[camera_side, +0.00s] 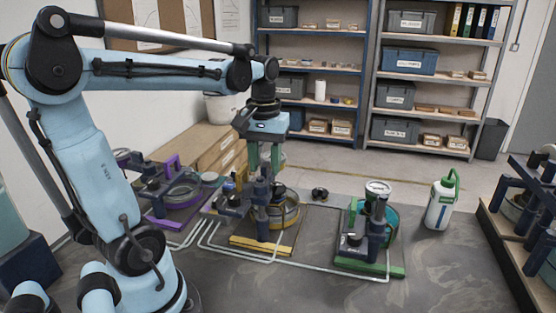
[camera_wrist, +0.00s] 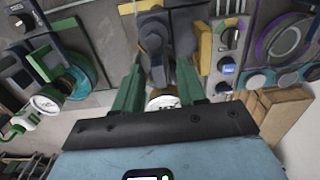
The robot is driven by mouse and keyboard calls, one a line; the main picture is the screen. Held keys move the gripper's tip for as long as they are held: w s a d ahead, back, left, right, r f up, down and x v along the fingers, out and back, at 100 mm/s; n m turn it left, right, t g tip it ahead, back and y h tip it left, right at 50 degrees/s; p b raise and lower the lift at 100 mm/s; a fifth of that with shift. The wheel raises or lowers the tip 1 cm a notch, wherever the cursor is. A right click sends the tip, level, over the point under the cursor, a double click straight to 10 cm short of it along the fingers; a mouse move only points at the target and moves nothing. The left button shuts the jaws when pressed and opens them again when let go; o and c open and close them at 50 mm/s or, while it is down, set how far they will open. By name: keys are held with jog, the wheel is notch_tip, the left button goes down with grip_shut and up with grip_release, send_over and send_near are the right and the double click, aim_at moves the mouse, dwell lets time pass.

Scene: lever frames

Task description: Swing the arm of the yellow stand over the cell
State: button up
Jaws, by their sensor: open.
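The yellow stand has a yellow base edge (camera_side: 262,246) and a dark blue post (camera_side: 261,197) in the middle of the bench. A round cell with a yellow rim (camera_side: 287,216) sits at its right. My gripper (camera_side: 264,170) is above the stand, pointing down, with its green fingers apart. In the wrist view, my gripper (camera_wrist: 160,88) straddles the view of a dark upper part of the stand (camera_wrist: 155,45); contact cannot be told. A white dial (camera_wrist: 163,102) shows between the fingers. The stand's arm is partly hidden by the post and gripper.
A purple-based stand (camera_side: 175,215) is at left and a green-based stand (camera_side: 370,265) at right. A white bottle with a green top (camera_side: 441,203) stands farther right. White tubes (camera_side: 235,250) run along the bench. A dark rack (camera_side: 525,220) is at the right edge. The front bench is clear.

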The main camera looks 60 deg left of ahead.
jog(key=shift+r, duration=0.15)
notch_tip(320, 180, up, 12)
dwell(0.5)
dwell(0.5)
jog(key=d+f+m+t, duration=0.7)
jog(key=d+f+m, duration=0.2)
jog(key=d+f, duration=0.4)
notch_tip(320, 180, down, 3)
jog(key=shift+w+f, duration=0.1)
jog(key=shift+w, duration=0.1)
